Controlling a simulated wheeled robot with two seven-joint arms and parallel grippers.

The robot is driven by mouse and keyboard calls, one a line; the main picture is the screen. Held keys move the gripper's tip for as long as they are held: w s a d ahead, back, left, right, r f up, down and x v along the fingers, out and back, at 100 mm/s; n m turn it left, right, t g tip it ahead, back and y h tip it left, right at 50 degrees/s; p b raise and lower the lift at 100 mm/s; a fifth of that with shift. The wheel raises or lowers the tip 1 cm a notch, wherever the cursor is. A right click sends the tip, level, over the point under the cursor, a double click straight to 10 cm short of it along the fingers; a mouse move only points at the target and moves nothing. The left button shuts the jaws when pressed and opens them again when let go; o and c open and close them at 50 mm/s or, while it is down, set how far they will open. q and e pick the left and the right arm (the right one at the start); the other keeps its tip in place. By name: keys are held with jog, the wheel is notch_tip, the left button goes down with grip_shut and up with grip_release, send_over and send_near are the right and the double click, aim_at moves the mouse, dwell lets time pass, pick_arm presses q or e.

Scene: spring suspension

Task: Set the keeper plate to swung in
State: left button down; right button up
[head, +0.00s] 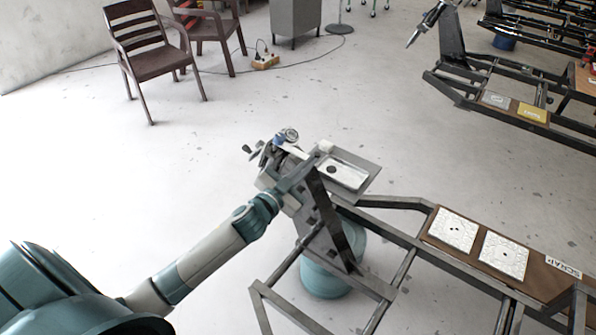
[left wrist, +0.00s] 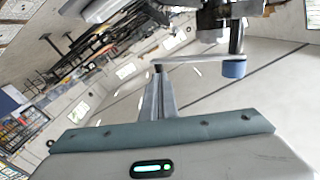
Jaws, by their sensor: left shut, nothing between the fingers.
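The spring suspension fixture (head: 322,215) is a dark upright frame with a crank handle, a round gauge and a blue knob at its top in the head view. A thin pale bar, which looks like the keeper plate (left wrist: 195,60), runs sideways in the left wrist view to a blue knob (left wrist: 233,69). I cannot tell for sure which way the plate is swung. My left gripper (head: 312,163) is shut and empty beside the top of the fixture. Its fingers also show in the left wrist view (left wrist: 159,75), tips close to the bar's left end; contact is unclear. My right gripper is out of view.
A shallow metal tray (head: 372,165) sits right of the fixture top. A teal drum (head: 328,280) stands below. The bench frame (head: 405,240) runs right, with two white plates (head: 453,231) on a brown board. Open floor lies left and behind.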

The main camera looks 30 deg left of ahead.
pick_arm(q)
jog(key=w+a+r+n+y, duration=0.1)
jog(key=w+a+y, duration=0.1)
jog(key=w, duration=0.8)
jog(key=shift+w+a+r+t+b, duration=0.25)
jog(key=shift+a+r+t+b, duration=0.1)
jog(key=shift+t+b, duration=0.1)
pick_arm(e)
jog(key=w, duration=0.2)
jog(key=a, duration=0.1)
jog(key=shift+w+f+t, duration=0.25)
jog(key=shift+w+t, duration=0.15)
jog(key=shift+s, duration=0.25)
pick_arm(q)
jog(key=shift+f, duration=0.15)
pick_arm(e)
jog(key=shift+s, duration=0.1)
